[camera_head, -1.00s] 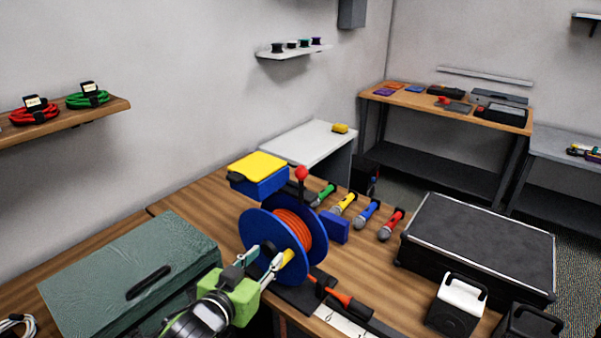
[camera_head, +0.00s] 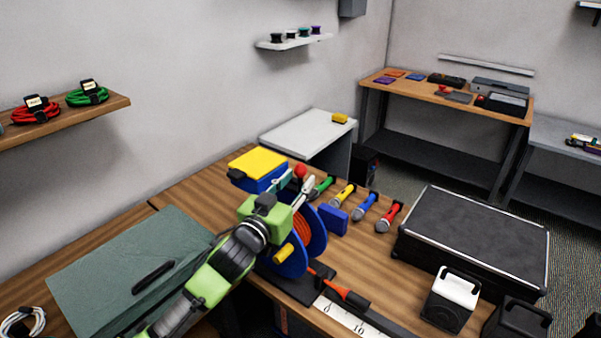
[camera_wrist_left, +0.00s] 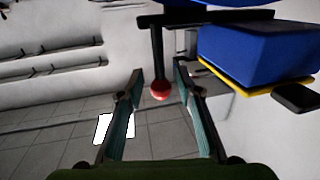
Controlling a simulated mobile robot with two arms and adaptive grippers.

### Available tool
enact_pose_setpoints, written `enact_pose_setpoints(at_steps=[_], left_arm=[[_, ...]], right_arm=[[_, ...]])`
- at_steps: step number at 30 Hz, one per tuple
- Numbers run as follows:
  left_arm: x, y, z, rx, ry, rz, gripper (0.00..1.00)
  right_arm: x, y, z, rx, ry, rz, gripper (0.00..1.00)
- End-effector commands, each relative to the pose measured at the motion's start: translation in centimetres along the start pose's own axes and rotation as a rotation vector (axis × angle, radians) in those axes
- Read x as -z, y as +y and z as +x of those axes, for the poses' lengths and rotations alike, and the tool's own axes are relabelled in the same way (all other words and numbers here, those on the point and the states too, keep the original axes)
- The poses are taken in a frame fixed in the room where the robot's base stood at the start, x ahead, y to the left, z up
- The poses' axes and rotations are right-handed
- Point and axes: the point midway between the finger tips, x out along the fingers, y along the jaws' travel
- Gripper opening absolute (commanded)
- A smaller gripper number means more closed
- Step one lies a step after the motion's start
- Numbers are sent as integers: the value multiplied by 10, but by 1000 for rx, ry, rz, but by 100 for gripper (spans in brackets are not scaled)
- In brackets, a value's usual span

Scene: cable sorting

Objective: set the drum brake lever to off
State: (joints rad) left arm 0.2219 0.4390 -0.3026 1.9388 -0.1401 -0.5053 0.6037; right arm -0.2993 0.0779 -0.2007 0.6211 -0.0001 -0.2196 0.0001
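The cable drum (camera_head: 318,240) has blue flanges and orange cable, with a yellow crank handle (camera_head: 284,253); my left arm partly hides it. The brake lever is a black rod with a red ball knob (camera_head: 300,171) at the drum's top. In the left wrist view the knob (camera_wrist_left: 160,91) and its rod (camera_wrist_left: 157,55) lie between the fingers, with gaps on both sides. My left gripper (camera_head: 294,184) is open at the knob, and its spread fingers also show in the wrist view (camera_wrist_left: 157,82). My right gripper is not in view.
A blue box with a yellow lid (camera_head: 258,166) stands close behind the drum. Several microphones (camera_head: 367,207) lie to its right. A green case (camera_head: 130,265) is at the left, a black flight case (camera_head: 475,240) at the right.

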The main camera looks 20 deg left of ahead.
Motion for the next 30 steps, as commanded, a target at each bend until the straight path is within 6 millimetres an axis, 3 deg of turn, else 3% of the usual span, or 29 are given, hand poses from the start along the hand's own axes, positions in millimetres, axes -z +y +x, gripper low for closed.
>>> enact_pose_setpoints(at_steps=[6,17,21,30], left_arm=[[0,0,20,1,0,0,33],[0,0,23,0,0,1,33],[0,0,23,0,0,0,0],[1,0,23,0,2,1,0]], right_arm=[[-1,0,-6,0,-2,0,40],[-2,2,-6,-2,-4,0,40],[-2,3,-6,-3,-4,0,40],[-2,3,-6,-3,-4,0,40]])
